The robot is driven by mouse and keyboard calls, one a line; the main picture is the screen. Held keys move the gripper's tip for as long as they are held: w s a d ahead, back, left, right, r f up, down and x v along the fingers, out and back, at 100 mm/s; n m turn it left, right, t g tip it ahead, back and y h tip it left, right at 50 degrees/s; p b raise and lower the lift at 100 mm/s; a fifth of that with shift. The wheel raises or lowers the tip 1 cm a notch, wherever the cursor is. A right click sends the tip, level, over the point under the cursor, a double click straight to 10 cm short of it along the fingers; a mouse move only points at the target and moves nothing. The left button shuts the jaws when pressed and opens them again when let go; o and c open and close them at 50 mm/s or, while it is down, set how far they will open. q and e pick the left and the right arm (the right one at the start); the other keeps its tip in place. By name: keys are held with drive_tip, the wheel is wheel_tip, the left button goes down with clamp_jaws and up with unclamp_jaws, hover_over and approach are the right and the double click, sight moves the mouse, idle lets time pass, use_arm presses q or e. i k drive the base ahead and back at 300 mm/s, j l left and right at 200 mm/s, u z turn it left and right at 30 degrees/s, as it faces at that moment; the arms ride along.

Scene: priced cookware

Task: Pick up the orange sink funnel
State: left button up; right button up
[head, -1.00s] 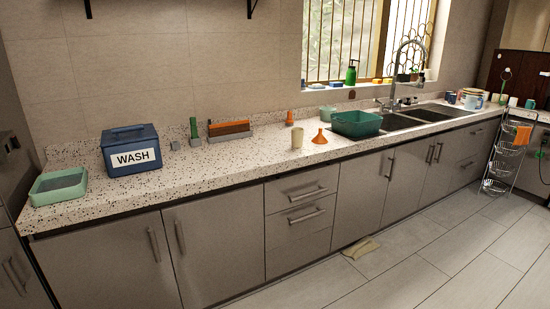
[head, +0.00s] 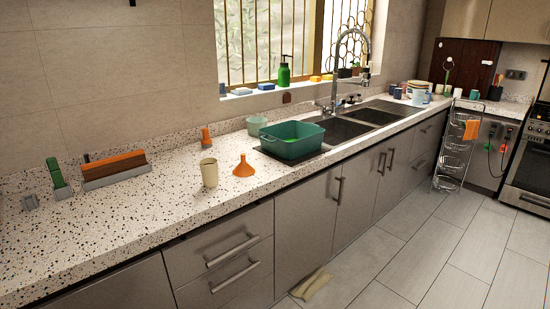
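The orange sink funnel (head: 243,168) stands on the speckled counter (head: 140,215), wide mouth down and narrow spout up. It sits just right of a cream cup (head: 209,173) and left of the green dish tub (head: 291,141). A small gap shows between the funnel and the cup. Nothing covers the funnel. Neither of my grippers shows in the head view.
A double sink (head: 345,128) with a tall tap (head: 340,70) lies beyond the tub. A brush (head: 57,174) and an orange-topped block holder (head: 115,169) stand at the left. The counter before the cup is clear. A cloth (head: 311,284) lies on the floor by the cabinets.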

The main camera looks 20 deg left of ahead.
sight(243, 170)
drive_tip(key=i+l+u, duration=0.15)
drive_tip(key=i+u, duration=0.15)
drive_tip(key=i, duration=0.15)
drive_tip(key=i+l+u, duration=0.6)
drive_tip(key=i, duration=0.2)
